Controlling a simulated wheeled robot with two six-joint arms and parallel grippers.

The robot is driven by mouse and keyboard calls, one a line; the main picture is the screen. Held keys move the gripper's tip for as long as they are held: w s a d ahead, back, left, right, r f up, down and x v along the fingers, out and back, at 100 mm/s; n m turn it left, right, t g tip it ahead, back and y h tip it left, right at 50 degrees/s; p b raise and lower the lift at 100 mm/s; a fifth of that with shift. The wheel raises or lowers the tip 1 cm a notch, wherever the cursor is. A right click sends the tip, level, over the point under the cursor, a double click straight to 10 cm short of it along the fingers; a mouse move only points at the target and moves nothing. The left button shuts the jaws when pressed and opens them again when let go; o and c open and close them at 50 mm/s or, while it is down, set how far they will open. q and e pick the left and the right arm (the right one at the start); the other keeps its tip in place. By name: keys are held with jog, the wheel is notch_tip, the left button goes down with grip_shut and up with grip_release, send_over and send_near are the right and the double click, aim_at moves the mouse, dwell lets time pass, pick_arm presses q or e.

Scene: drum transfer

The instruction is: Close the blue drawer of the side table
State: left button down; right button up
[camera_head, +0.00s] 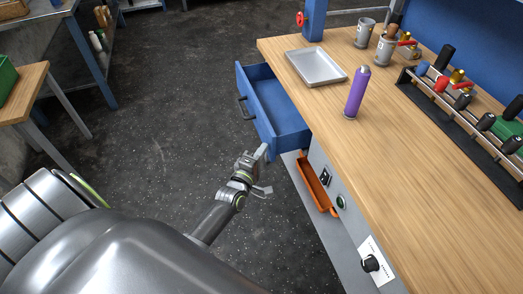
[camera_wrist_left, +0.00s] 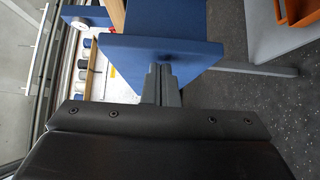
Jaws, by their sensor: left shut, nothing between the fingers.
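The blue drawer (camera_head: 280,108) is pulled out from under the wooden top of the side table (camera_head: 410,150). Its front panel with a dark handle (camera_head: 241,110) faces left in the head view, and its inside looks empty. My left gripper (camera_head: 264,155) is near the drawer's lower front corner, close to its near side. In the left wrist view, my left fingers (camera_wrist_left: 161,82) are shut with nothing between them and point at a blue panel (camera_wrist_left: 150,50). I cannot tell whether they touch it. My right gripper is not in view.
On the table top are a grey tray (camera_head: 316,67), a purple bottle (camera_head: 356,92), metal cups (camera_head: 384,50) and a tool rack (camera_head: 465,110). An orange bin (camera_head: 314,184) hangs below the table's near edge. The floor (camera_head: 165,120) left of the drawer is clear.

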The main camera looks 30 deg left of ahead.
aim_at(300, 139)
pick_arm(q)
jog(key=w+d, duration=0.2)
jog(key=w, duration=0.1)
jog(key=w+d, duration=0.6)
jog(key=shift+w, duration=0.25)
jog(key=shift+r, duration=0.15)
jog(key=shift+d+r, duration=0.1)
